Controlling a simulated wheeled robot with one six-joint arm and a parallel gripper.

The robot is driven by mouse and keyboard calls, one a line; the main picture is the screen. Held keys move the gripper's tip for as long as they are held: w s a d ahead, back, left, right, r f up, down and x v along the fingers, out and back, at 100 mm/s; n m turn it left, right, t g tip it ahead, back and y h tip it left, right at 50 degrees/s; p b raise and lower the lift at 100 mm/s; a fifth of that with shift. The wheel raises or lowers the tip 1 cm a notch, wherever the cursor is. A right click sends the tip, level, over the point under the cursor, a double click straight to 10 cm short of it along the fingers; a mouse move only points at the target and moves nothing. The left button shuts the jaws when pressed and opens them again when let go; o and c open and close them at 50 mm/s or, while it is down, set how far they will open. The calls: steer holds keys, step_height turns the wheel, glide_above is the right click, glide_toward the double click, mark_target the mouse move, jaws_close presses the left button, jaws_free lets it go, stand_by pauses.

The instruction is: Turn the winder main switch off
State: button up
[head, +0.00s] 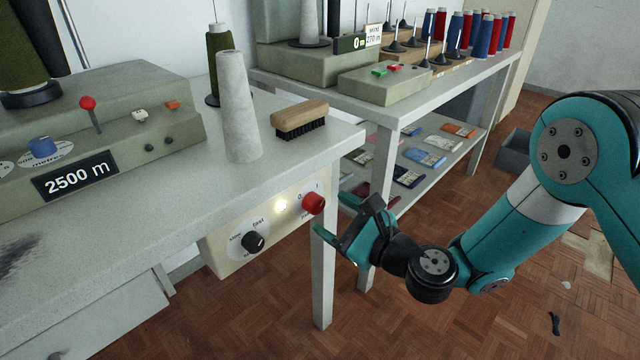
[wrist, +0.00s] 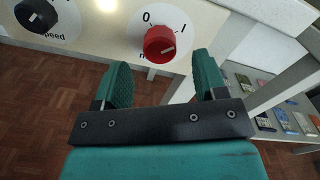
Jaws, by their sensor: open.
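The winder main switch is a red rotary knob (head: 313,203) on the pale front panel under the left bench. In the wrist view the red knob (wrist: 159,43) sits on a white disc marked 0 at upper left and I at upper right. Its white pointer line slants to the right and slightly up, on the I side. My gripper (head: 333,215) is open and empty, just to the right of the panel in the head view. In the wrist view the fingers (wrist: 162,72) stand either side of the knob's line, with the knob ahead between them, apparently untouched.
A glowing lamp (head: 281,205) and a black speed knob (head: 253,242) are left of the switch. A bench leg (head: 322,280) stands close to my gripper. Above are a grey cone (head: 238,105) and a brush (head: 300,120). A second bench with shelf (head: 440,150) stands behind.

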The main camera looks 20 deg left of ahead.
mark_target(319, 206)
steer(key=shift+w+a+r+p, duration=0.15)
steer(key=shift+a+r+p, duration=0.15)
steer(key=shift+a+p, duration=0.2)
steer(key=shift+w+a+f, duration=0.15)
steer(key=shift+a, duration=0.3)
steer(key=shift+w+a+f, duration=0.15)
steer(key=shift+a, duration=0.3)
steer(key=shift+w+a, duration=0.3)
steer(key=shift+a, duration=0.25)
steer(key=c, duration=0.9)
